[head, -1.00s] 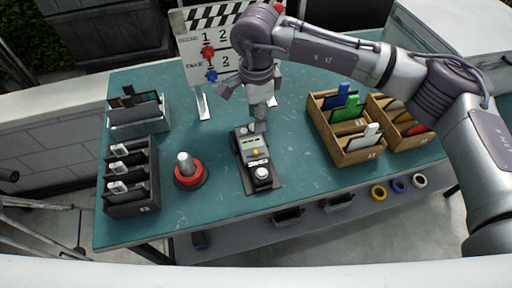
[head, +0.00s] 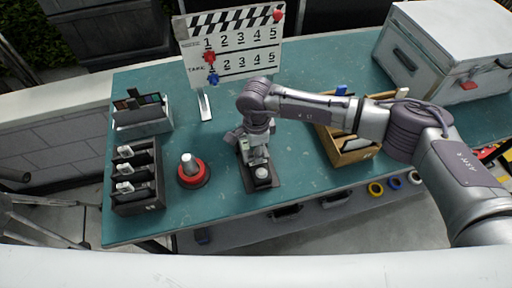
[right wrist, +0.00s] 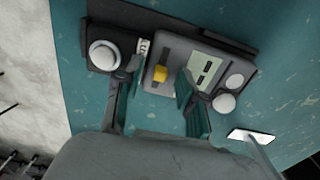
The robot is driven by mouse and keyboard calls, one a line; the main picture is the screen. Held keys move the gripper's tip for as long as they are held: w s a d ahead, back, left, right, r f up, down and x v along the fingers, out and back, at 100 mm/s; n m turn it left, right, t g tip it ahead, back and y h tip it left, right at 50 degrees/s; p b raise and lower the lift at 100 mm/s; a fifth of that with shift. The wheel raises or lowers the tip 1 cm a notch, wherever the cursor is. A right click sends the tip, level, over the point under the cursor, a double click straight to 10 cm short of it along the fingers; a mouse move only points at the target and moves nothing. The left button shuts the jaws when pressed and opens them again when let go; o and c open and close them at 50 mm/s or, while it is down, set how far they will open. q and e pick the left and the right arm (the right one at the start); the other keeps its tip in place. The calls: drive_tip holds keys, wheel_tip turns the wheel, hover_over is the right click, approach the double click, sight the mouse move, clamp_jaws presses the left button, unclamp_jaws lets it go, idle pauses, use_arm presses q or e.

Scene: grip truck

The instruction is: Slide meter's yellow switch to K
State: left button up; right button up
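The meter (head: 250,175) lies on the teal table, mostly hidden in the head view by my right arm. In the right wrist view the grey meter (right wrist: 185,62) shows its yellow switch (right wrist: 161,74), a pale label panel (right wrist: 206,68) and round white knobs at both ends. My right gripper (right wrist: 158,85) is over the meter, with its two fingers apart on either side of the yellow switch. The gap holds nothing gripped. Whether a fingertip touches the meter cannot be told. In the head view my right gripper (head: 252,150) points down at it. My left gripper is not in view.
A red-based knob (head: 191,172) stands left of the meter. Black racks (head: 135,185) are at the left edge, and a wooden bin (head: 350,155) is at the right. A clapperboard (head: 232,45) stands behind. Bare table lies between these.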

clamp_jaws()
